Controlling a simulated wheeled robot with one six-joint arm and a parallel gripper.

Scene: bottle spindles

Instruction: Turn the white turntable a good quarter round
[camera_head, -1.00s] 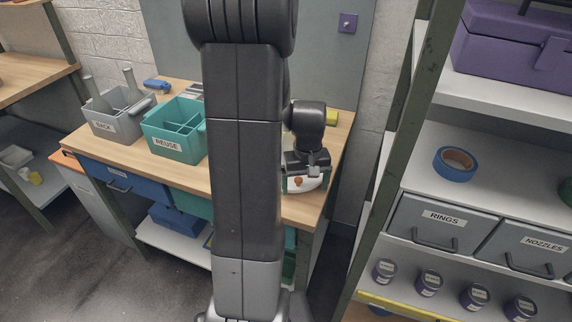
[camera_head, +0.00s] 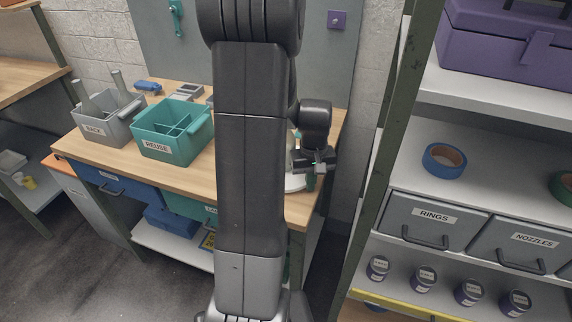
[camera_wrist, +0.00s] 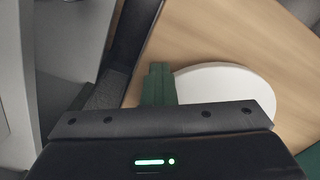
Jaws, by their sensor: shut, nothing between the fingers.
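The white turntable (camera_head: 294,183) is near the bench's front right, mostly hidden behind my arm in the head view. In the wrist view it is a plain white disc (camera_wrist: 232,84), its lower part cut off by my gripper's body. My gripper (camera_head: 311,184) points down at the turntable's right side in the head view. In the wrist view its dark green fingers (camera_wrist: 158,78) are together and empty, beside the disc's left edge. I cannot tell whether they touch the rim.
A teal REUSE bin (camera_head: 171,132) and a grey RACK bin (camera_head: 106,116) with bottles stand left on the wooden bench (camera_head: 120,158). A green shelf post (camera_head: 388,140) rises close to the right of my gripper. Shelves with drawers (camera_head: 435,222) stand beyond it.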

